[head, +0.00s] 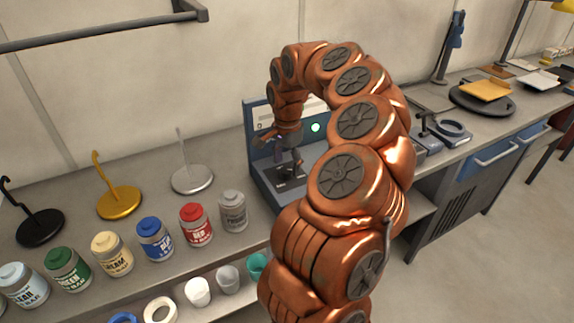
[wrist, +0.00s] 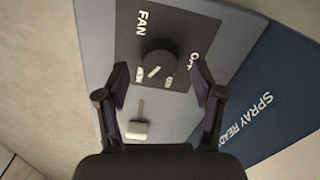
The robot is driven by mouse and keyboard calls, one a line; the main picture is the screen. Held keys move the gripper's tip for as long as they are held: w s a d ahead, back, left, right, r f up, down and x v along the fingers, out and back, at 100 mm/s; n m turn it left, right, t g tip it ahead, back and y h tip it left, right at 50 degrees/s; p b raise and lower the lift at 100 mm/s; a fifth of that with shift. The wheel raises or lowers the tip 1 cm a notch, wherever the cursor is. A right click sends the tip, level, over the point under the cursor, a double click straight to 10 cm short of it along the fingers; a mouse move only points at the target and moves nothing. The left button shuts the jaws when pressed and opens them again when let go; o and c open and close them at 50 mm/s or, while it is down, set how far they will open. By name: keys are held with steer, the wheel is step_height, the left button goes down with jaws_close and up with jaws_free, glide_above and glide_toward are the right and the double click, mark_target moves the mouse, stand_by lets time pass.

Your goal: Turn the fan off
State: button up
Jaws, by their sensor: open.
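In the wrist view a round black fan knob (wrist: 159,62) sits on a dark panel (wrist: 190,28) lettered FAN and OFF. In the head view my gripper (head: 288,170) is inside the blue-grey spray booth (head: 257,120), and the knob is hidden there.
A pale switch or button (wrist: 138,129) is on the panel below the knob, and a blue SPRAY READY strip (wrist: 262,110) is at right. A green light (head: 315,127) shows on the booth. Paint jars (head: 155,240) and hook stands (head: 120,203) stand on the bench left.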

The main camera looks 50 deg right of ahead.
steer(key=shift+f, duration=1.1)
steer(key=c, duration=1.2)
steer(key=shift+o, duration=0.2)
